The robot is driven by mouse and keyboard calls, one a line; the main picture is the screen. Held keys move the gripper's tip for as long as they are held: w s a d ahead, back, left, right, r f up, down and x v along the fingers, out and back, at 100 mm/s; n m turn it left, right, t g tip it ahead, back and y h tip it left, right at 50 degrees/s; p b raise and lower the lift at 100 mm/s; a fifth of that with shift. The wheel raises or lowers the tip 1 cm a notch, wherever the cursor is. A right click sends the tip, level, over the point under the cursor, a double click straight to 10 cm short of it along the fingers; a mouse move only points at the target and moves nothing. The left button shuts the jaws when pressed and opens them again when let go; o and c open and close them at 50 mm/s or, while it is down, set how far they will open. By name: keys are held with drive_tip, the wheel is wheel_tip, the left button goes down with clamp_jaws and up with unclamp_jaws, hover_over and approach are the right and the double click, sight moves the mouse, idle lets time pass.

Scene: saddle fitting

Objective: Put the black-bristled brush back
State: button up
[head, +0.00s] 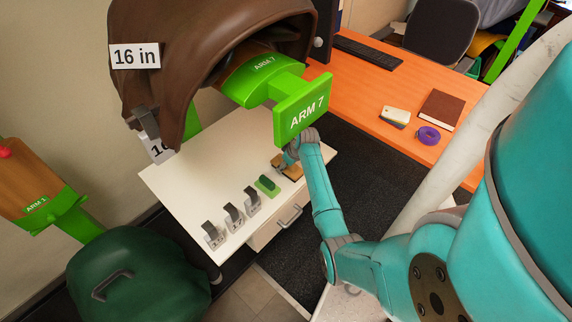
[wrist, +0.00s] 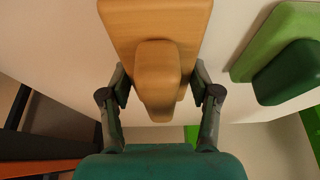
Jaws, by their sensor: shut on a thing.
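My gripper (head: 290,157) is low over the white tabletop, at its right end. In the wrist view its two fingers (wrist: 159,88) stand either side of the raised grip of a wooden brush (wrist: 155,22) and are shut on it. In the head view the same tan brush (head: 292,172) shows just under the gripper, at or close above the tabletop; I cannot tell whether it touches. Its bristles are hidden, so their colour does not show. A green brush-like block with a darker green grip (head: 267,183) lies to its left; it also shows in the wrist view (wrist: 285,70).
The white table (head: 185,180) also carries several grey labelled clips (head: 233,216) in a row. A brown saddle (head: 190,40) on a green rack arm marked ARM 7 (head: 302,108) overhangs it. A green saddle (head: 135,280) is at lower left. An orange desk (head: 375,85) stands behind, right.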

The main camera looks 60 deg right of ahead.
drive_tip(key=o, duration=1)
drive_tip(key=v, duration=1.2)
drive_tip(key=shift+s, duration=0.1)
